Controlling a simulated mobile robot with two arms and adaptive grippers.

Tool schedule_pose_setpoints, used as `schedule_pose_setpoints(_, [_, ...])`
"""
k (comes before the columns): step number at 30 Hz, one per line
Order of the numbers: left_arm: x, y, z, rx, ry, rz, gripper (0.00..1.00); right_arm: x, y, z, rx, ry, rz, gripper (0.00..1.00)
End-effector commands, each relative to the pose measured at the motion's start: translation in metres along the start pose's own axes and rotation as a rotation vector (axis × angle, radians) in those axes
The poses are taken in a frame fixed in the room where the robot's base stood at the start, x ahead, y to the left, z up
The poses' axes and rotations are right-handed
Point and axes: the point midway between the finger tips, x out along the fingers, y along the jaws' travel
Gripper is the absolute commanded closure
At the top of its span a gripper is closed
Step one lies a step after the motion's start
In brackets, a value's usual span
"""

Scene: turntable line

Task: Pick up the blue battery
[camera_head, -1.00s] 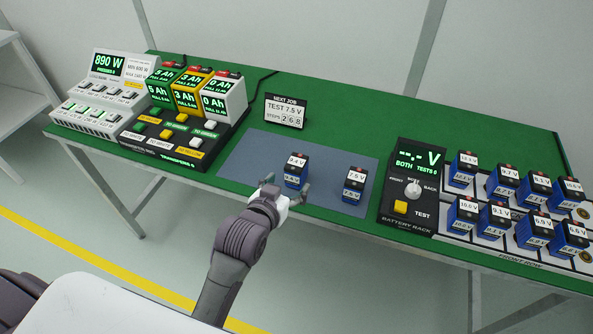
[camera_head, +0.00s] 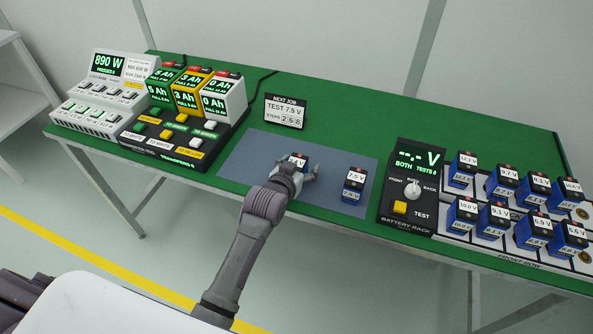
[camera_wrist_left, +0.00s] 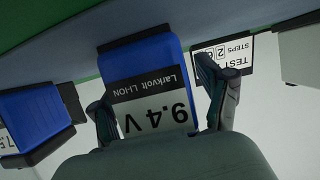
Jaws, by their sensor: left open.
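A blue battery (camera_head: 299,159) labelled 9.4 V stands on the grey mat (camera_head: 250,158); my left gripper (camera_head: 298,173) hides most of it in the head view. In the left wrist view the 9.4 V battery (camera_wrist_left: 143,63) is between the two open fingers of my left gripper (camera_wrist_left: 152,84), one on each side. I cannot tell whether the fingers touch it. A second blue battery (camera_head: 354,184), labelled 7.5 V, stands to the right on the mat. It also shows at the left of the wrist view (camera_wrist_left: 35,118). My right gripper is not in view.
A sign (camera_head: 285,111) reading TEST 7.5 V stands behind the mat. The black battery rack panel (camera_head: 408,220) and several blue batteries (camera_head: 535,185) are at the right. Transfer and charger units (camera_head: 165,130) are at the left. The mat's left part is clear.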

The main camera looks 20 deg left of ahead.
Motion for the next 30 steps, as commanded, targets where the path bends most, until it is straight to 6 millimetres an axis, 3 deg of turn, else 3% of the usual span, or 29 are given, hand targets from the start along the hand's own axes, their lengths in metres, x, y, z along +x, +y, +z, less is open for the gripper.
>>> schedule_pose_setpoints(3, [0.000,0.000,0.000,0.000,-0.001,0.000,0.23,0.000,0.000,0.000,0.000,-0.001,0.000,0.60])
schedule_pose_setpoints(17, [-0.001,0.000,-0.001,0.000,0.002,0.000,0.98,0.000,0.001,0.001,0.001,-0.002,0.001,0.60])
schedule_pose_setpoints(30, [-0.003,-0.001,-0.011,0.000,0.002,0.000,0.98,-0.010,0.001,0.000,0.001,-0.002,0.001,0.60])
